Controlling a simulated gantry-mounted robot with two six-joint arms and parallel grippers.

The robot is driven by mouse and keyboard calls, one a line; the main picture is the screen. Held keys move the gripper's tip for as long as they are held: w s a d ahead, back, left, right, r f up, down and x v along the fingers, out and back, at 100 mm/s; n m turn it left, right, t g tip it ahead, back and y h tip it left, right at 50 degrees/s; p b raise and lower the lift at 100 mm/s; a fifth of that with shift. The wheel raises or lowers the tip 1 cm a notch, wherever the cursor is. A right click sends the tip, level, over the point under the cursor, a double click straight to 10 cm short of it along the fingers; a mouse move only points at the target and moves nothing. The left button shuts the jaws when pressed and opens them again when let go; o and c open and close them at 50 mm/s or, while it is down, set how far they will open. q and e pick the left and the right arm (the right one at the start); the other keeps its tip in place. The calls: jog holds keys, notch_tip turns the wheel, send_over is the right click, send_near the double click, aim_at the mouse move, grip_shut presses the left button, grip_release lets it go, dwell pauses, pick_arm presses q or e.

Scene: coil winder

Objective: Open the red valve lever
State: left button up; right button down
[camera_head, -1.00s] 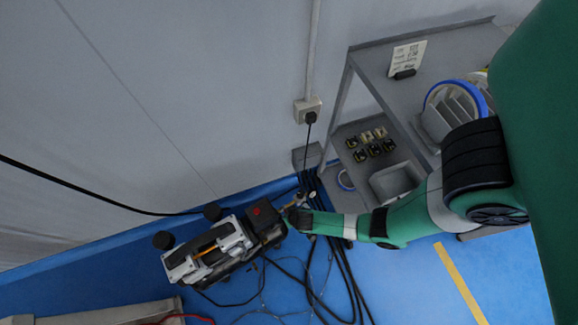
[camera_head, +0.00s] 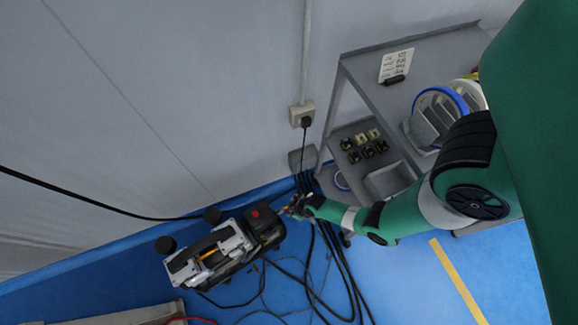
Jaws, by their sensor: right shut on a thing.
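A grey and black pump (camera_head: 222,248) lies on the blue floor near the wall, with a red spot (camera_head: 255,213) on its black right end. My right gripper (camera_head: 290,208) reaches in from the right to the fitting beside that end. It is shut, on what appears to be the valve lever. The lever is almost wholly hidden by the fingers; only a small orange-brass bit shows there, so its angle cannot be told. My left gripper is not in view.
A grey shelf cart (camera_head: 352,62) stands at the upper right, with several small black and brass parts (camera_head: 365,145) on its lower shelf. Black cables (camera_head: 335,262) run down from a wall socket (camera_head: 302,115) and across the floor. Open blue floor (camera_head: 400,285) lies at the lower right.

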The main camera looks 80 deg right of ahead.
jog(key=d+n+y, duration=0.1)
jog(key=n, duration=0.2)
jog(key=d+n+y+b, duration=0.1)
jog(key=n, duration=0.2)
jog(key=d+n+y, duration=0.1)
jog(key=n, duration=0.2)
jog(key=shift+w+d+r+b, duration=0.1)
jog(key=shift+w+d+b, duration=0.05)
jog(key=shift+d+b, duration=0.25)
jog(key=shift+w+d+n+g+y, duration=0.2)
jog(key=shift+n+y, duration=0.15)
jog(key=shift+n, duration=0.45)
jog(key=shift+w+d+n+g+y, duration=0.2)
jog(key=shift+n+y, duration=0.15)
jog(key=shift+n, duration=0.45)
jog(key=c, duration=0.9)
grip_release()
jog(key=shift+o, duration=0.2)
